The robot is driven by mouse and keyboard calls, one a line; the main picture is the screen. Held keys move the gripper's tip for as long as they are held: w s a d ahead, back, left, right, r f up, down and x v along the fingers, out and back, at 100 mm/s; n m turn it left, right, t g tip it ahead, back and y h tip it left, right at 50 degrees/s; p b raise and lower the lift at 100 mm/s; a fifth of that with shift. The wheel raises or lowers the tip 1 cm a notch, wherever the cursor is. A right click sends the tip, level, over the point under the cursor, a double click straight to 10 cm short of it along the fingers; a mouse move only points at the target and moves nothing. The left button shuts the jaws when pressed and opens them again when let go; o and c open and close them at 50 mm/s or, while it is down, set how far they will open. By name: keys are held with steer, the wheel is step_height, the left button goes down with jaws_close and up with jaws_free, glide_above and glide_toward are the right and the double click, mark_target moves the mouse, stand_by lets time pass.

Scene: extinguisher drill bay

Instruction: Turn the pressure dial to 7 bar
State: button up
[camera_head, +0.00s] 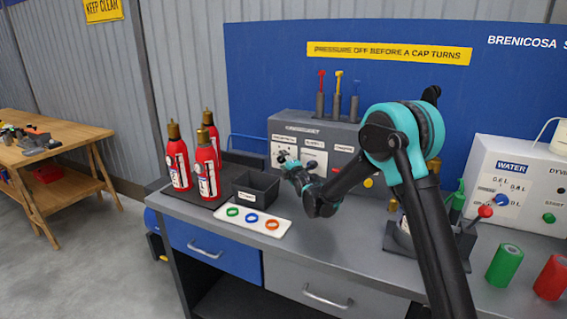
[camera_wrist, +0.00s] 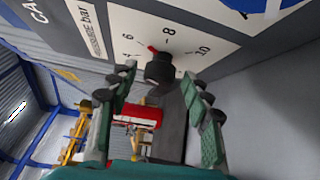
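The pressure dial is a black knob (camera_wrist: 160,69) on a white plate marked "PRESSURE bar" in the wrist view. Its red pointer (camera_wrist: 153,48) points between the 6 and the 8, roughly midway. My gripper (camera_wrist: 160,73) is open, with one finger on each side of the knob and a visible gap to each. I cannot tell how far the fingertips are from the plate. In the head view my gripper (camera_head: 286,164) is at the left part of the grey control box (camera_head: 347,132) and partly hides the dial there.
A black bin (camera_head: 256,187) and a white tray (camera_head: 246,226) with coloured rings are close to my gripper. Red extinguishers (camera_head: 178,160) stand left of the bin. Coloured levers (camera_head: 339,85) rise behind the box. Green (camera_head: 504,265) and red (camera_head: 551,277) cylinders stand at the right.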

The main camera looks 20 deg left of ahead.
steer(key=c, duration=1)
steer(key=shift+f+m+t+y, duration=0.15)
steer(key=shift+m+t+y, duration=0.2)
steer(key=shift+m, duration=0.25)
steer(key=o, duration=1.2)
steer(key=v, duration=1.2)
steer(key=shift+d, duration=0.1)
